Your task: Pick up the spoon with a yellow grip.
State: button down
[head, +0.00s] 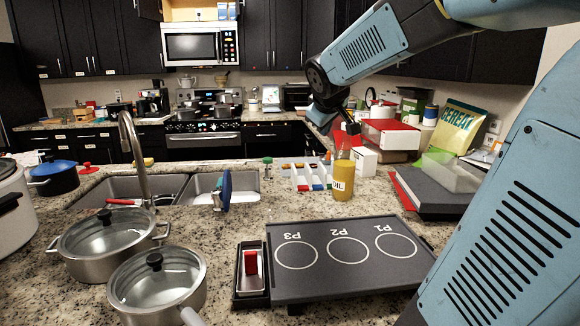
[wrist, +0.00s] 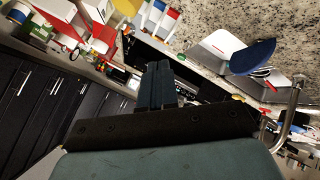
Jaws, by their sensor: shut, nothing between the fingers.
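I cannot clearly make out a spoon with a yellow grip in either view. A white compartment tray (head: 305,181) on the counter holds small pieces with red, blue and orange-yellow ends; they are too small to identify. It shows at the top of the wrist view (wrist: 150,22). A small yellow thing (head: 147,161) lies behind the sink, its kind unclear. My gripper (head: 351,127) is in the air above the oil bottle (head: 343,178), apart from the counter. In the wrist view its fingers (wrist: 160,72) are together and empty.
A dark griddle (head: 345,285) marked P1, P2 and P3 lies in front. Two lidded pots (head: 105,245) (head: 160,285) stand at left. A double sink (head: 210,187) with a tall faucet (head: 133,150) holds a blue item (head: 226,188). Boxes and a cereal bag (head: 455,128) crowd the right.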

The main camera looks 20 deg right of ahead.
jog(key=w+d+r+n+t+h, duration=0.1)
jog(key=w+d+n, duration=0.2)
jog(key=w+d, duration=0.35)
jog(key=w+d+r+n+t+h, duration=0.1)
jog(key=w+d+r+n, duration=0.15)
jog(key=w, duration=0.75)
jog(key=n+g+y, duration=0.2)
jog(key=n+y, duration=0.2)
jog(key=n, duration=1.9)
send_over(300, 166)
jog(key=s+a, duration=0.5)
jog(key=s, duration=0.4)
notch_tip(300, 166, down, 27)
jog(key=x, duration=1)
jog(key=shift+w, duration=0.15)
